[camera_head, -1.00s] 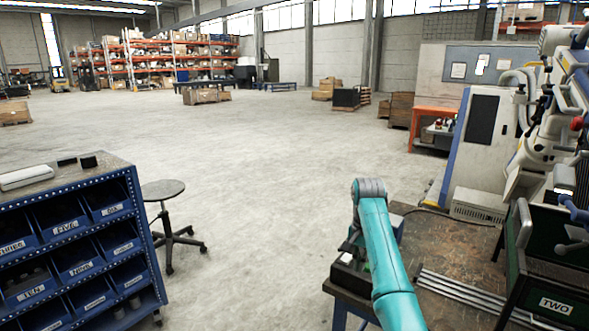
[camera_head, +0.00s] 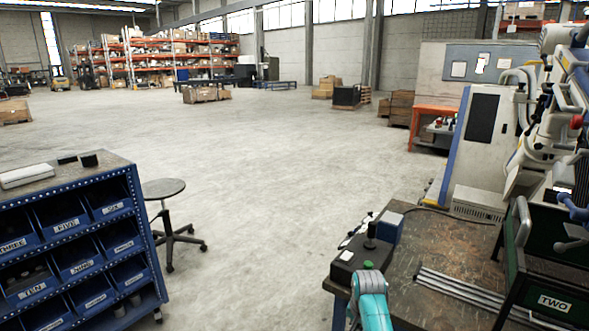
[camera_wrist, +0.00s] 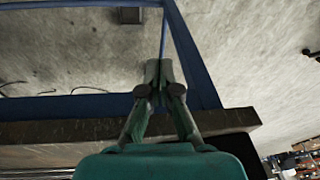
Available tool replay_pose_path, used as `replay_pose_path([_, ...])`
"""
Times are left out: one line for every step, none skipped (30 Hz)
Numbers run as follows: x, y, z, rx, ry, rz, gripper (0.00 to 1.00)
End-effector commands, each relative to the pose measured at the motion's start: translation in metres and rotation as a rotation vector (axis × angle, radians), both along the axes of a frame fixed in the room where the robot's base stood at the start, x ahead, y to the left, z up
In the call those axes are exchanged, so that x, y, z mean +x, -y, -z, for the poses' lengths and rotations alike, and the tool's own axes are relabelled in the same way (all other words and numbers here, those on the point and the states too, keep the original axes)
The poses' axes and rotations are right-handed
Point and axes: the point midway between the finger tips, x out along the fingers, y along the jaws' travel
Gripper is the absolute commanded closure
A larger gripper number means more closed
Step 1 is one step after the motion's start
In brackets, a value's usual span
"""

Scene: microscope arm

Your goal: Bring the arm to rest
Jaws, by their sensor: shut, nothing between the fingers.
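My gripper (camera_wrist: 159,85) shows in the wrist view, its fingers together and empty. It is over the edge of the workbench (camera_wrist: 60,132), with the blue bench frame (camera_wrist: 205,85) and the floor below. In the head view my teal arm shows at the bottom, right of centre, low in front of the workbench (camera_head: 420,255). My gripper is out of sight in the head view.
A black control box with a green button (camera_head: 368,265) sits on the bench corner near my arm. Metal rods (camera_head: 480,298) and a crate marked TWO (camera_head: 555,303) are to the right. A stool (camera_head: 163,188) and blue bin cabinet (camera_head: 75,235) stand left. The floor between is clear.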

Motion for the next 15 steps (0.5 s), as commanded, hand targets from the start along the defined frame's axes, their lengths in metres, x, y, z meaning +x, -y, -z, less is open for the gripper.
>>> replay_pose_path([-0.012,0.000,0.021,-0.002,0.016,-0.009,1.00])
replay_pose_path([-0.018,0.000,0.031,-0.004,0.031,-0.016,1.00])
replay_pose_path([-0.026,0.000,0.044,-0.006,0.049,-0.024,1.00])
replay_pose_path([-0.032,0.000,0.053,-0.009,0.064,-0.031,1.00])
replay_pose_path([-0.039,0.000,0.063,-0.010,0.075,-0.037,1.00])
replay_pose_path([-0.048,0.000,0.074,-0.012,0.094,-0.045,1.00])
replay_pose_path([-0.055,0.000,0.083,-0.015,0.109,-0.052,1.00])
replay_pose_path([-0.062,0.000,0.091,-0.018,0.122,-0.059,1.00])
replay_pose_path([-0.072,0.000,0.101,-0.021,0.141,-0.066,1.00])
replay_pose_path([-0.080,0.000,0.109,-0.023,0.154,-0.072,1.00])
replay_pose_path([-0.088,0.000,0.116,-0.025,0.168,-0.078,1.00])
replay_pose_path([-0.098,0.000,0.125,-0.029,0.186,-0.088,1.00])
replay_pose_path([-0.106,0.000,0.131,-0.031,0.201,-0.093,1.00])
replay_pose_path([-0.115,0.000,0.136,-0.035,0.214,-0.099,1.00])
replay_pose_path([-0.126,0.000,0.144,-0.038,0.233,-0.107,1.00])
